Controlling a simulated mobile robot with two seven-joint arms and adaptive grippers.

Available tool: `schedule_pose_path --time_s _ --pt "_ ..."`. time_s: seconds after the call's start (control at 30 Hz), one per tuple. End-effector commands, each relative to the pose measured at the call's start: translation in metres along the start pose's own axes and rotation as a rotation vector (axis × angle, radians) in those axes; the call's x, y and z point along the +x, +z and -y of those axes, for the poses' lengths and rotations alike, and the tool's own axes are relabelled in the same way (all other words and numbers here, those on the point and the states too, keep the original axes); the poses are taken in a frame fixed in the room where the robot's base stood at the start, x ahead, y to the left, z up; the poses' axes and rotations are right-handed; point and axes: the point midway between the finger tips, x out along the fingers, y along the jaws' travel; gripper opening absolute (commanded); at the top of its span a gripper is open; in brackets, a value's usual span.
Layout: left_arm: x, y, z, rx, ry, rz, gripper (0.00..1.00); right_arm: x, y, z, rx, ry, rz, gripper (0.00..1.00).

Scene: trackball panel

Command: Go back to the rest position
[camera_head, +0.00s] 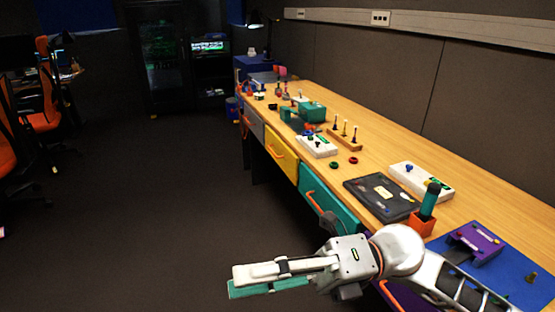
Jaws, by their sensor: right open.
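My right arm comes in from the lower right, and its gripper (236,282) points left over the dark floor, in front of the long wooden workbench (385,155). Its white and green fingers hold nothing that I can see. A white panel with a blue ball-like knob (421,181) lies on the bench, above and to the right of the gripper. Another white panel (316,146) lies farther along the bench. My left gripper is not in view.
A black case (381,197), an orange holder (421,224) with a dark-topped green tool and a purple box (474,243) on a blue mat (512,268) stand near my right arm. Yellow (281,152) and teal (327,199) drawers face the open floor (150,210). Orange chairs (40,105) stand at left.

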Motion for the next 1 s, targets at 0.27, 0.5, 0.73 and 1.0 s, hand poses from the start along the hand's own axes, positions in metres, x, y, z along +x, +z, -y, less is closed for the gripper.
schedule_pose_path --time_s 0.27,0.5,0.73,1.0 --pt "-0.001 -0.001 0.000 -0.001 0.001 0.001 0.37 -0.045 0.065 0.029 0.372 0.264 0.548 0.40" --pt "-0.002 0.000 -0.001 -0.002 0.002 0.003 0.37 -0.138 0.069 0.124 0.763 0.387 1.048 0.40" --pt "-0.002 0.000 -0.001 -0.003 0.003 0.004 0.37 -0.221 -0.010 0.235 1.139 0.416 1.476 0.40" --pt "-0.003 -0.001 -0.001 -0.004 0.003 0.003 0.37 -0.272 -0.150 0.321 1.501 0.385 1.847 0.40"
